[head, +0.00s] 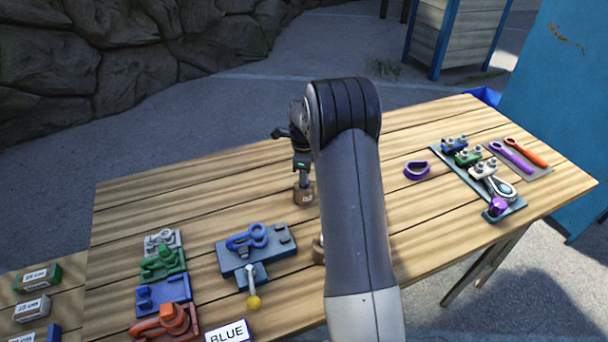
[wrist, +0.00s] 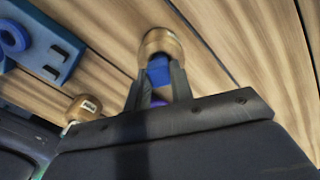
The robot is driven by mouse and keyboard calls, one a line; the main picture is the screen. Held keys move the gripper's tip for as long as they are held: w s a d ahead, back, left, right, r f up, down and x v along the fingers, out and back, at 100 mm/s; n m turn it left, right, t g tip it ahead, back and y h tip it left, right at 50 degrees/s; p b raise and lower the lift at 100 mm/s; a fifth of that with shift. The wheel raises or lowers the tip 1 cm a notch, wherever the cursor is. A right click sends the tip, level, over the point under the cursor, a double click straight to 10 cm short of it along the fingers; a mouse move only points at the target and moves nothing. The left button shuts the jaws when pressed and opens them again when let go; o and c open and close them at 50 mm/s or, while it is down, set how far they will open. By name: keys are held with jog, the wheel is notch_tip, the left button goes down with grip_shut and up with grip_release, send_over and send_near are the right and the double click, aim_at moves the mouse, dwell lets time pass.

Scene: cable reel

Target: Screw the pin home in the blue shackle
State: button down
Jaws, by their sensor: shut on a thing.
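The blue shackle (head: 246,238) lies on a grey-blue fixture plate (head: 284,254) left of centre in the head view. My gripper (head: 304,181) is right of and beyond it, pointing down at a small round wooden block (head: 304,196). In the wrist view, my gripper (wrist: 158,76) is shut on a small blue piece (wrist: 158,71), which looks like the pin. The wooden block (wrist: 160,42) shows just past the fingertips. I cannot tell whether the blue piece still touches the block. The pin's thread is hidden.
A second wooden block (head: 319,250) stands partly behind my arm. A yellow-ended lever (head: 253,302) sticks out in front of the fixture. Coloured holders (head: 162,292) stand at left, a BLUE card (head: 228,332) in front. A tool board (head: 514,207) and purple ring (head: 417,170) are at right.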

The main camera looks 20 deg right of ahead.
jog(key=shift+r+p, duration=1.9)
jog(key=shift+r, duration=1.3)
